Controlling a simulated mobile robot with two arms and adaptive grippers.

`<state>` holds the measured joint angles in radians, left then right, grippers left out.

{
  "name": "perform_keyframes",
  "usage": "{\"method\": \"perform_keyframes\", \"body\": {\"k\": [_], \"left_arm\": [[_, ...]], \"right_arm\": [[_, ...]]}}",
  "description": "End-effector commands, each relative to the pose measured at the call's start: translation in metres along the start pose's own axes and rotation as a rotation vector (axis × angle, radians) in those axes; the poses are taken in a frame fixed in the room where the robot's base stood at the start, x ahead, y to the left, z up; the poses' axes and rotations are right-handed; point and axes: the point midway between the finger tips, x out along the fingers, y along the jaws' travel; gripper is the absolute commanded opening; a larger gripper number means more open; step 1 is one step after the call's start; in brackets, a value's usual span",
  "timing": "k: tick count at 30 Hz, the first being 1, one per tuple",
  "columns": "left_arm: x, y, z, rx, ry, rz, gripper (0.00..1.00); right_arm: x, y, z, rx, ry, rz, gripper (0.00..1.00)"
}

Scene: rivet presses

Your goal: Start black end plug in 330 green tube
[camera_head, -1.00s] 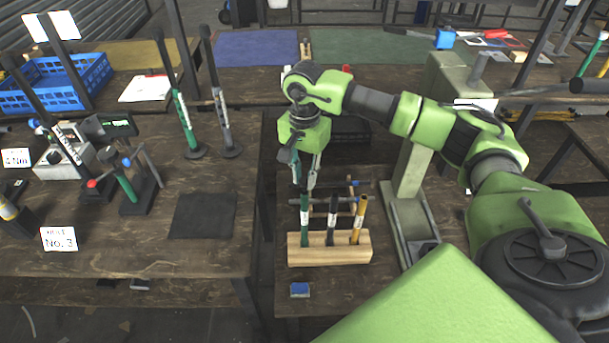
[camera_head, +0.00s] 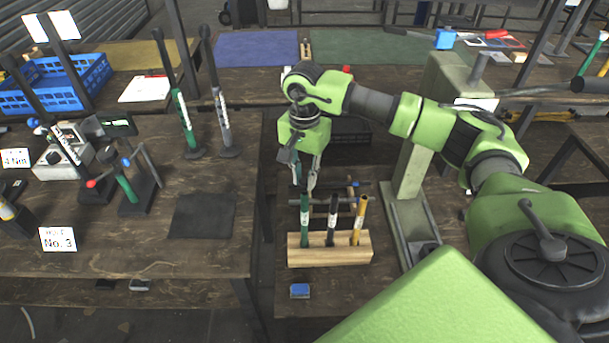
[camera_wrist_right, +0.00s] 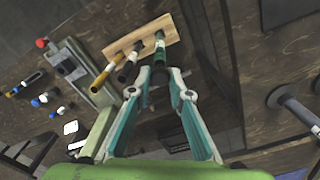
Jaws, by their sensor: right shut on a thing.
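A green tube (camera_head: 304,222) with a white label stands upright in the left hole of a wooden block (camera_head: 318,257). It also shows in the right wrist view (camera_wrist_right: 160,42). My right gripper (camera_head: 308,188) points down just above this tube. In the right wrist view its fingertips (camera_wrist_right: 160,76) are closed around a small dark piece, which looks like the black end plug (camera_wrist_right: 160,79). The piece is in line with the tube's top; I cannot tell whether they touch. My left gripper is out of view.
A black tube (camera_head: 332,218) and a yellow tube (camera_head: 360,220) stand in the same block, close on the right. A grey-green press (camera_head: 412,170) stands further right. A small blue box (camera_head: 299,291) lies in front. A dark mat (camera_head: 203,215) lies on the left bench.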

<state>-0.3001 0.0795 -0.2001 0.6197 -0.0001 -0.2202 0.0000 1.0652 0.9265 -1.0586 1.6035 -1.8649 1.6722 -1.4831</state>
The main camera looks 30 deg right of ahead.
Motion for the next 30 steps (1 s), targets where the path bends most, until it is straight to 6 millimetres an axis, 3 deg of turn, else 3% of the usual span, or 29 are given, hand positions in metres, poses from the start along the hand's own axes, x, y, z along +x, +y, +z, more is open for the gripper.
{"method": "perform_keyframes", "body": {"k": [25, 27, 30], "left_arm": [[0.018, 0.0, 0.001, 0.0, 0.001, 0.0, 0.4], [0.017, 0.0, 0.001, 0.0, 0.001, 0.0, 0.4], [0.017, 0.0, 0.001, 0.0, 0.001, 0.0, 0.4]], "right_arm": [[0.022, 0.0, 0.0, 0.0, 0.0, 0.0, 0.1], [0.021, 0.0, 0.0, 0.0, 0.0, 0.001, 0.34], [0.021, 0.0, 0.0, 0.0, 0.0, 0.001, 0.38]]}}
